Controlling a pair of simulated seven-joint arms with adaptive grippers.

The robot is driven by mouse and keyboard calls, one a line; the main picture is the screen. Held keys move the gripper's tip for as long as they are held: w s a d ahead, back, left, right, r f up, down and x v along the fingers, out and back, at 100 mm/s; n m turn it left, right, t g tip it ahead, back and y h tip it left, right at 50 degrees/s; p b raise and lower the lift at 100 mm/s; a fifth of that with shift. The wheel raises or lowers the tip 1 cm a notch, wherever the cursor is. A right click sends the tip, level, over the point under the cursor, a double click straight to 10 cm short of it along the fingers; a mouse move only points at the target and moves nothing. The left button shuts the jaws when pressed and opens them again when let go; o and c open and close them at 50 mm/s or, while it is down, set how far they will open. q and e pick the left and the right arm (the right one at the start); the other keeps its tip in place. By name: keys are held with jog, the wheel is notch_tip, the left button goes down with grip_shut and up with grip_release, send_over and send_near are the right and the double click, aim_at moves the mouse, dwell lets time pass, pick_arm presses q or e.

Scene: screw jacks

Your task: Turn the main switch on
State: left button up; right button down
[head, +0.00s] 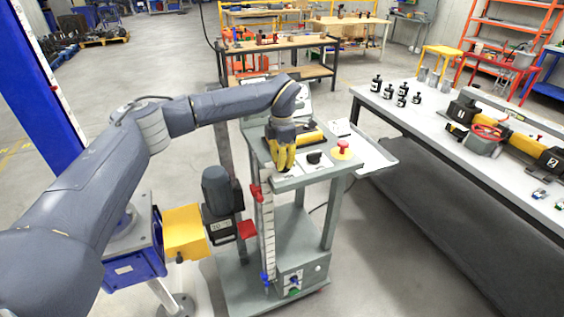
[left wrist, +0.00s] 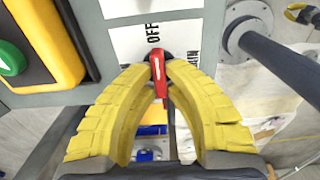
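The main switch shows in the left wrist view as a red handle (left wrist: 158,72) on a dark pivot, at the edge of a white plate marked OFF (left wrist: 133,42). The handle points down in that view, away from the printed word. My left gripper (left wrist: 160,72) has its yellow fingertips on both sides of the handle, closed against it. In the head view my left gripper (head: 283,158) is low over the near left part of the cart's top panel (head: 298,181) and hides the switch. My right gripper is not in view.
A black knob (head: 314,158) and a red mushroom button (head: 342,148) sit right of my left gripper. A yellow box with a green button (left wrist: 10,58) is close by in the wrist view. A workbench (head: 455,145) with several black parts stands at right.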

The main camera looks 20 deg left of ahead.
pick_arm(q)
grip_shut()
jog(key=shift+n, duration=0.3)
jog(key=n, duration=0.3)
jog(key=shift+d+n, duration=0.1)
jog(key=shift+n, duration=0.2)
jog(key=n, duration=0.4)
jog(key=shift+s+d+n, duration=0.1)
jog(key=shift+n, duration=0.2)
jog(key=n, duration=0.4)
jog(key=shift+d+n, duration=0.15)
jog(key=shift+n, duration=0.15)
jog(key=shift+d+n, duration=0.1)
jog(key=shift+n, duration=2.1)
